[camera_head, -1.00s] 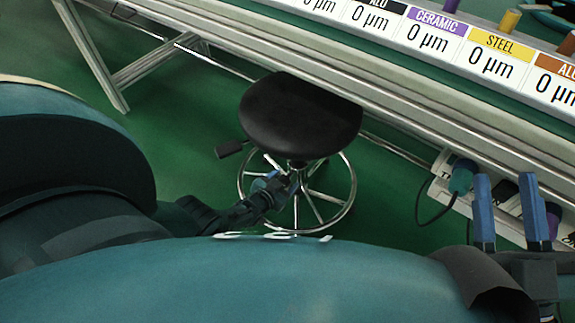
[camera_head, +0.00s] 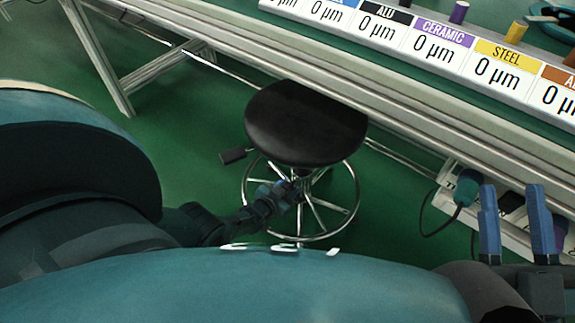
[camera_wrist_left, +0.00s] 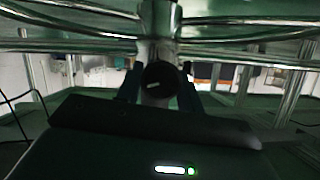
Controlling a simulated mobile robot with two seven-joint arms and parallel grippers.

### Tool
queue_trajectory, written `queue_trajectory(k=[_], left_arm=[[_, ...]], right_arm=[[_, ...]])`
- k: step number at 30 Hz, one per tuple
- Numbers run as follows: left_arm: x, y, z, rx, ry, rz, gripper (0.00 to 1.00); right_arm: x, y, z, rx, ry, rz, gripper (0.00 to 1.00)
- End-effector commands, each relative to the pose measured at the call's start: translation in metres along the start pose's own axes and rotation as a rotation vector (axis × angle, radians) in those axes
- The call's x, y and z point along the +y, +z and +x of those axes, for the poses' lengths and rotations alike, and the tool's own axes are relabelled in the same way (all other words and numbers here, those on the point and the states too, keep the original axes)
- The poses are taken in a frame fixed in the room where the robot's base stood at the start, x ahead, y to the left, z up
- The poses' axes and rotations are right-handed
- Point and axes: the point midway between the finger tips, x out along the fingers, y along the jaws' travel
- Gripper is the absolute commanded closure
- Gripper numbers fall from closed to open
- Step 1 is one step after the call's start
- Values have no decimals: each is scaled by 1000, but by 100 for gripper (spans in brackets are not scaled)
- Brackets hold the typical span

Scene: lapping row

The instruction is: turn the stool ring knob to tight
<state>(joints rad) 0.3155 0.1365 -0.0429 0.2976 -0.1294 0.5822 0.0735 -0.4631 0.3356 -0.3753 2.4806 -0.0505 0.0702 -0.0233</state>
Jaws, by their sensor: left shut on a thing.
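The black round stool (camera_head: 304,124) stands on the green floor in front of the bench, with a chrome foot ring (camera_head: 342,218) around its column. In the left wrist view the dark round ring knob (camera_wrist_left: 160,77) sits on the column, with a pale mark running nearly sideways on its face. My left gripper (camera_head: 288,192) reaches the column under the seat. Its fingers lie on both sides of the knob in the left wrist view and are shut on it. The knob is hidden in the head view. My right gripper (camera_head: 516,222) is open and empty at the right.
A long bench (camera_head: 400,113) with labelled 0 µm panels (camera_head: 497,76) runs behind the stool. A stool lever (camera_head: 233,155) sticks out left under the seat. A teal plug with a cable (camera_head: 467,187) is in a power strip near my right gripper. Floor left of the stool is clear.

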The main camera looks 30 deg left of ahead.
Motion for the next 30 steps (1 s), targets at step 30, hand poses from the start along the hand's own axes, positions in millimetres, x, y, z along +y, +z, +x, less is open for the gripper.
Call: queue_trajectory(k=[30], left_arm=[[-2,2,1,-1,221,-528,86]], right_arm=[[7,-25,9,189,-18,-115,64]])
